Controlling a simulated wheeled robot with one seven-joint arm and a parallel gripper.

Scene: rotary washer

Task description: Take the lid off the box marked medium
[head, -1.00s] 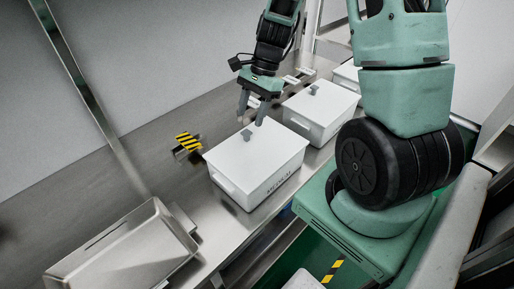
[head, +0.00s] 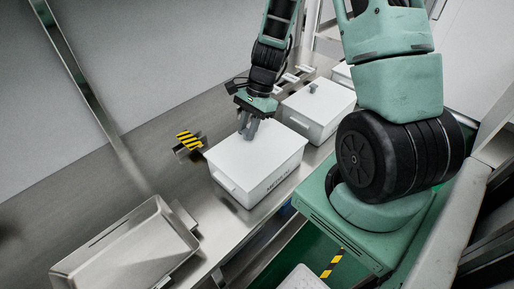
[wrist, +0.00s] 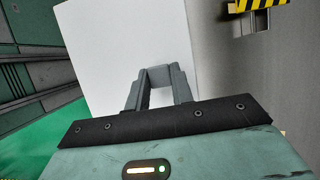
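The white box (head: 262,186) with dark lettering on its front, which seems to read MEDIUM, stands on the metal counter. Its flat white lid (head: 275,146) lies on top and appears seated. My gripper (head: 248,134) is over the lid, pointing down, its fingers close together around the small grey lid handle. In the wrist view, the gripper (wrist: 158,80) has a finger on each side of the grey handle (wrist: 159,73), seemingly touching it. The white lid (wrist: 120,40) fills the middle of that view. The handle is mostly hidden in the head view.
A second white lidded box (head: 318,108) stands just behind to the right, with another partly hidden beyond. A metal machine (head: 125,250) is at the front left. A yellow-black striped part (head: 188,141) sits by the wall, left of the box. Bare counter (head: 215,222) lies between.

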